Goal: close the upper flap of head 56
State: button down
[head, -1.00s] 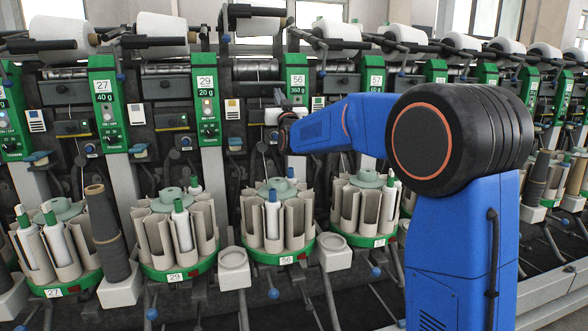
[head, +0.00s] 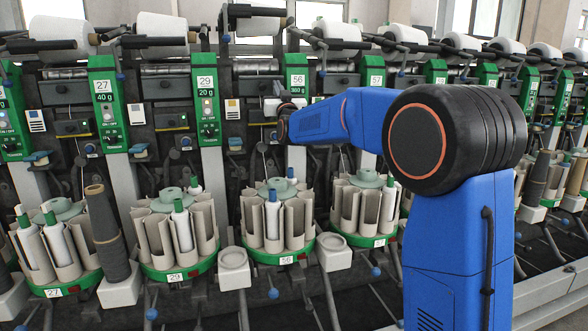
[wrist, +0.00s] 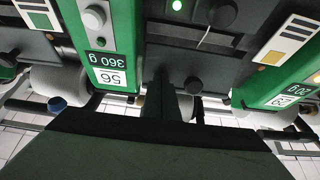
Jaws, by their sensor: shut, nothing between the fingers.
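Head 56 carries a green panel (head: 296,80) with a "56 / 360 g" label, near the middle of the head view. In the wrist view the panel (wrist: 105,45) is upside down on the left. My gripper (head: 279,92) is at the dark front just left of that panel, its fingers shut and empty. In the wrist view the dark gripper (wrist: 160,78) points at the dark machine front between panels 56 and 29. The upper flap of head 56 cannot be told apart clearly; my gripper and wrist cover much of that area.
Panel 29 (head: 207,98) stands left of my gripper and panel 57 (head: 376,80) to the right. Below is the bobbin carousel of head 56 (head: 274,252). A white yarn cone (head: 337,32) and dark bars lie above. Neighbouring heads stand close on both sides.

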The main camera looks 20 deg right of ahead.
aim_at(276, 78)
jog(key=shift+w+r, duration=0.15)
jog(key=shift+r, duration=0.1)
jog(key=shift+w+r, duration=0.55)
jog(key=shift+w, duration=0.15)
jog(key=shift+w+r, duration=0.25)
jog(key=shift+r, duration=0.35)
jog(key=shift+w, duration=0.3)
